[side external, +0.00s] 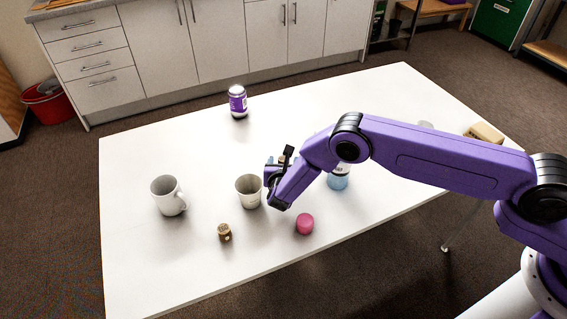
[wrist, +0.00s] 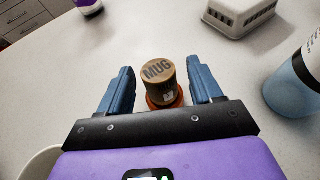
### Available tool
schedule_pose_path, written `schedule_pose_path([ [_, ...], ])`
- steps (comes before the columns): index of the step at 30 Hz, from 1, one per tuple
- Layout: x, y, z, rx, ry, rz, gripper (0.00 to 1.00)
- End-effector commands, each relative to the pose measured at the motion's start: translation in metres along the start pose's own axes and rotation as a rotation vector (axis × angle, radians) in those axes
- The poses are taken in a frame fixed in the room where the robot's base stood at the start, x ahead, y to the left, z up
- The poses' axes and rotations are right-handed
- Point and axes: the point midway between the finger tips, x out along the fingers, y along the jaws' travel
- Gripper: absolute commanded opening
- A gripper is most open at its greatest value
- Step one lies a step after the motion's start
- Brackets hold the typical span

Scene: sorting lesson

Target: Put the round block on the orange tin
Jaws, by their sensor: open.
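In the wrist view, a brown round block (wrist: 158,72) with the word MUG on its top stands upright on an orange tin (wrist: 152,103). Only an orange rim of the tin shows around the block's foot. My gripper (wrist: 160,70) is open, with one blue finger on each side of the block and a visible gap at both sides. In the side view my gripper (side external: 277,166) is low over the table's middle. It hides most of the block and the tin there.
A white cup (side external: 249,191) stands close left of my gripper, a white mug (side external: 165,195) further left. A small wooden piece (side external: 225,232) and a pink round piece (side external: 304,224) lie in front. A blue bottle (side external: 338,181) and a slotted white box (wrist: 241,14) are nearby.

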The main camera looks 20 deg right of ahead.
Motion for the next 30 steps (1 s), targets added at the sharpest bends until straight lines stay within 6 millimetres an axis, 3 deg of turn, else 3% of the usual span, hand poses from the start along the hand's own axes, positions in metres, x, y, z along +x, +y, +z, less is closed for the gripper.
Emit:
schedule_pose_path([
  [7, -0.011, 0.001, 0.003, 0.0, 0.0, 0.002, 0.65],
  [21, -0.098, 0.001, 0.003, 0.0, -0.001, 0.003, 0.65],
  [30, -0.121, 0.0, 0.003, 0.0, 0.0, 0.0, 0.65],
])
